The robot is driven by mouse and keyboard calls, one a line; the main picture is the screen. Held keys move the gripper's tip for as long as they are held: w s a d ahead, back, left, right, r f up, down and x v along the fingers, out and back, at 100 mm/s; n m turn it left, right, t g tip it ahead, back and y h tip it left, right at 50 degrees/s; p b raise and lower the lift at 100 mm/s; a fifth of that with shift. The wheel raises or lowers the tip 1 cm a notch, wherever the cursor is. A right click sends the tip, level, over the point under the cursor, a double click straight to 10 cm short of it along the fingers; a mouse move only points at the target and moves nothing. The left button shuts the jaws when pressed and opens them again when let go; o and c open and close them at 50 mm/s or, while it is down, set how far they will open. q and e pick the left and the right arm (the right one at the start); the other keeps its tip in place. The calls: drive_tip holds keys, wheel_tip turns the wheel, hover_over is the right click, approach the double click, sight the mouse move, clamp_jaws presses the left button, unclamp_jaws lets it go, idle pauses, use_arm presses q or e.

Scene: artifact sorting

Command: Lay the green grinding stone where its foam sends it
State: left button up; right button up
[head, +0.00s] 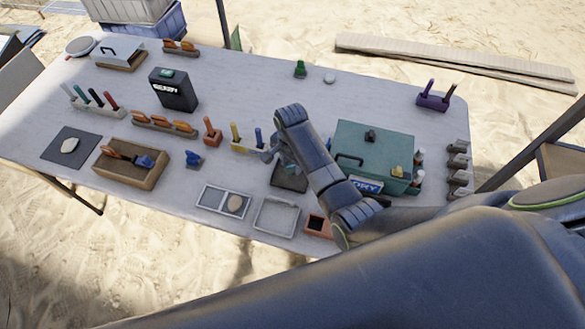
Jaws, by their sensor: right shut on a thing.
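My right gripper (273,155) reaches down beside a dark square pad (289,183) near the middle of the table. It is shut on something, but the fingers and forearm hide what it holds. I cannot make out a green grinding stone for certain. A small green object (300,69) stands at the back of the table, its kind unclear. A pale stone (69,146) lies on a dark grey mat (53,155) at the left. A two-part tray (207,197) at the front holds a tan stone (235,203) in its right compartment. My left gripper is out of view.
A teal case (372,143) stands right of my right gripper. A wooden box (128,175) with tools, a black box (173,92) and tool racks fill the left half. An empty grey tray (275,216) lies at the front. The back middle of the table is mostly clear.

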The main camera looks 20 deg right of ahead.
sight(291, 166)
drive_tip(key=shift+f, duration=0.35)
wheel_tip(291, 166, down, 3)
drive_tip(key=shift+f, duration=0.4)
drive_tip(key=shift+f, duration=0.15)
drive_tip(key=o, duration=1)
